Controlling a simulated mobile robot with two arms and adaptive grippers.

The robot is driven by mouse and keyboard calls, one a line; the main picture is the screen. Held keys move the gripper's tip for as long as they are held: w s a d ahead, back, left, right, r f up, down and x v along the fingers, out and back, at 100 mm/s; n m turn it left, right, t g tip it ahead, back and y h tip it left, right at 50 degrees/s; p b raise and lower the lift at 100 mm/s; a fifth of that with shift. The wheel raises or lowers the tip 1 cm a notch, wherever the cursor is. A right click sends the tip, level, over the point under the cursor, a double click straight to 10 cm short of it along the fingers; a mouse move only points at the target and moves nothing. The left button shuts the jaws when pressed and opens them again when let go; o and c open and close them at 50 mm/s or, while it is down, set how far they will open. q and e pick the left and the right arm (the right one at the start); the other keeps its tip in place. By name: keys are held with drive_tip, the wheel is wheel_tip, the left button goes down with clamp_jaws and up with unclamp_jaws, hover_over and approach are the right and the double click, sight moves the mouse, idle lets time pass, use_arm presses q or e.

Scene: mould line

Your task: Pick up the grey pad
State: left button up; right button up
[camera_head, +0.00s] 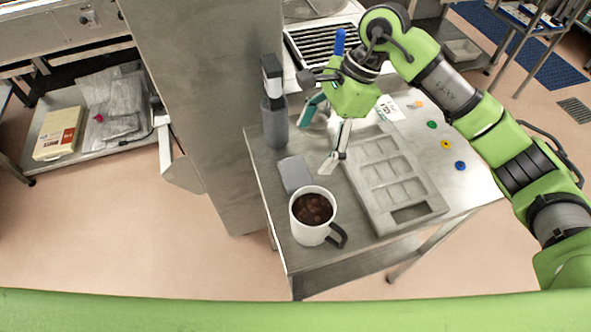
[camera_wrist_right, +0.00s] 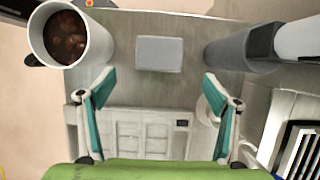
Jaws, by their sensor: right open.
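The grey pad (camera_head: 295,174) lies flat on the metal table, between the spray bottle and the mug. In the right wrist view the grey pad (camera_wrist_right: 159,54) shows whole, ahead of and between the fingertips. My right gripper (camera_head: 321,140) is open and empty above the table, just right of and behind the pad in the head view. Its two teal-lined fingers also show in the right wrist view (camera_wrist_right: 158,82), spread wide and apart from the pad. My left gripper is not in view.
A white mug (camera_head: 307,232) of brown contents stands close in front of the pad. A grey bottle (camera_head: 273,122) stands behind it. A grey mould tray (camera_head: 426,187) lies to the right, with several coloured discs beyond. A steel cabinet (camera_head: 215,100) rises left of the table (camera_head: 296,258).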

sight(297, 171)
drive_tip(key=x, duration=0.3)
drive_tip(key=shift+w+f+p, duration=0.1)
drive_tip(key=shift+f+p, duration=0.05)
drive_tip(key=shift+p, duration=0.15)
drive_tip(key=p+x, duration=0.2)
drive_tip(key=x, duration=0.2)
drive_tip(key=shift+s+a+f+p, duration=0.15)
drive_tip(key=shift+s+a+p, duration=0.25)
drive_tip(key=shift+a, duration=0.05)
drive_tip(key=shift+a+f, duration=0.1)
drive_tip(key=shift+f, duration=0.3)
drive_tip(key=c, duration=1.1)
drive_tip(key=shift+o, duration=0.2)
wheel_tip(297, 171, up, 9)
drive_tip(key=b, duration=0.3)
drive_tip(key=shift+w, duration=0.1)
drive_tip(key=shift+c, duration=0.2)
drive_tip(key=shift+r, duration=0.6)
drive_tip(key=o, duration=0.4)
drive_tip(key=shift+c, duration=0.2)
drive_tip(key=c, duration=0.3)
